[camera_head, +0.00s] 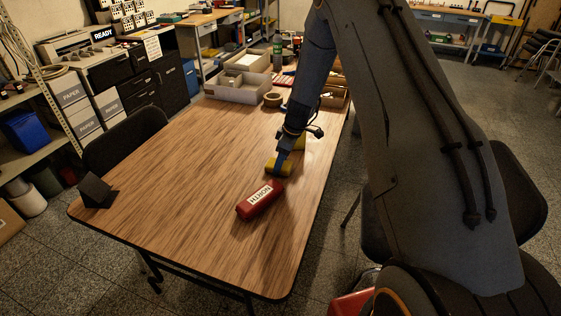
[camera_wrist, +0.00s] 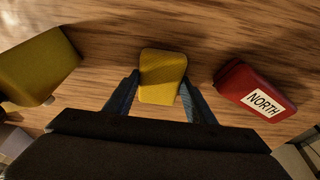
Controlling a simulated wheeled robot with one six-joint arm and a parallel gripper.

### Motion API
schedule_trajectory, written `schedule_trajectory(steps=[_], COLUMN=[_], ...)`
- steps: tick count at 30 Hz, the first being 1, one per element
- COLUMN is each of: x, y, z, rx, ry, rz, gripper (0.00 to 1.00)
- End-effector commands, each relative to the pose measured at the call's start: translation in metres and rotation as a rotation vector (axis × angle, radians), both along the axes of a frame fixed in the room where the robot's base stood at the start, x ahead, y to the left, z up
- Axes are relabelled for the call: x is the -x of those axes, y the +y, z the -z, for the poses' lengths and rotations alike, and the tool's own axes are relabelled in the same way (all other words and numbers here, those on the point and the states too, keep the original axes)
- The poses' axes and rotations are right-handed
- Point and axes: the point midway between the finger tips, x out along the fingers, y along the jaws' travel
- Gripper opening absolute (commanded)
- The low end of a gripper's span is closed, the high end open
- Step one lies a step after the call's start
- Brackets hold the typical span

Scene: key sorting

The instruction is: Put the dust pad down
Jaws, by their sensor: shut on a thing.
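The dust pad is a yellow block (camera_wrist: 162,75) between the two fingers of my gripper (camera_wrist: 160,95) in the wrist view. My gripper is shut on it. In the head view the yellow pad (camera_head: 272,165) shows beside and under my gripper (camera_head: 280,166), low over the wooden table (camera_head: 170,190). I cannot tell whether the pad touches the tabletop. The gripper and arm hide part of it in the head view.
A red case labelled NORTH (camera_head: 260,199) lies just in front of the gripper. A larger yellow thing (camera_wrist: 38,68) stands left in the wrist view. Grey trays (camera_head: 238,88) and a tape roll (camera_head: 272,99) sit farther back. A black wedge (camera_head: 96,191) stands near the left edge.

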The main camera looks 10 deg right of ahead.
Motion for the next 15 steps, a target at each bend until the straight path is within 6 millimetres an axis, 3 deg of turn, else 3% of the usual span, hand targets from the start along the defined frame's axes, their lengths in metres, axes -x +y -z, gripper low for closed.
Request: schedule_trajectory(steps=[10, 11, 14, 15], x=[-0.0005, -0.0005, -0.0002, -0.0002], y=[0.0000, 0.0000, 0.0000, 0.0000], z=[0.0036, 0.0038, 0.0028, 0.0028], rx=[0.000, 0.000, 0.000, 0.000], ry=[0.000, 0.000, 0.000, 0.000], rz=[0.000, 0.000, 0.000, 0.000], gripper=[0.29, 0.52, 0.68, 0.69])
